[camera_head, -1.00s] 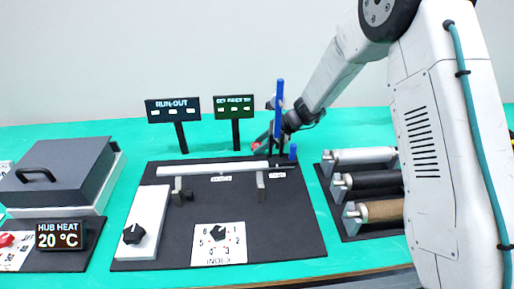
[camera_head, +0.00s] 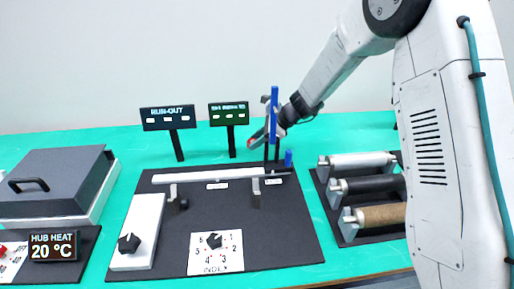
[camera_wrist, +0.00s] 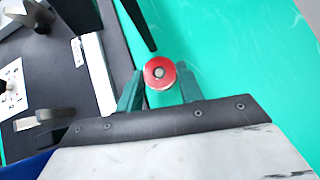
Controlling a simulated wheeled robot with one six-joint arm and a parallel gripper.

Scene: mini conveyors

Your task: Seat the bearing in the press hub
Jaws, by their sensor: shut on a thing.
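My gripper (camera_wrist: 160,88) is shut on a red round piece with a grey centre (camera_wrist: 160,73), seen end-on between the two fingers in the wrist view. I cannot tell for sure that this piece is the bearing. In the head view the red piece (camera_head: 255,141) is a small spot at the far right of the dark board, and my gripper (camera_head: 268,136) is partly hidden by a blue upright.
Two dark sign displays (camera_head: 228,114) stand behind the board, and a blue upright (camera_head: 274,105) stands at its far right. A lidded grey box (camera_head: 55,172) and a HUB HEAT display (camera_head: 54,246) reading 20 °C are left. Three rollers (camera_head: 365,188) lie right.

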